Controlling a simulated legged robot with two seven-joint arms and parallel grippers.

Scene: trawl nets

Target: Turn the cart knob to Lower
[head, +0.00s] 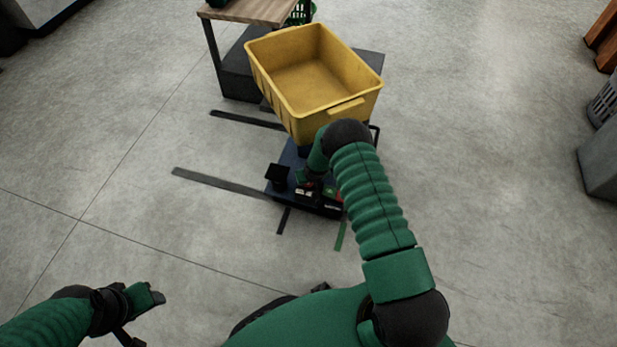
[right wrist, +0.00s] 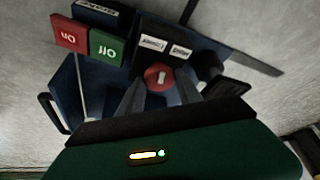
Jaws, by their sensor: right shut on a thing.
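The red cart knob (right wrist: 156,71) carries a white mark and sits on the dark panel between my right gripper's two fingers. The right gripper (right wrist: 158,84) is shut on the knob. The white mark runs nearly up and down in the right wrist view. Two small white labels (right wrist: 153,43) stand just beyond the knob, upside down and too small to read surely. In the head view my right gripper (head: 308,186) is over the panel of the blue cart (head: 292,157). My left gripper (head: 148,298) is at the lower left, away from the cart; its jaw gap is unclear.
A yellow bin (head: 285,95) stands at the cart's far end. A wood-topped table (head: 250,10) is behind it.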

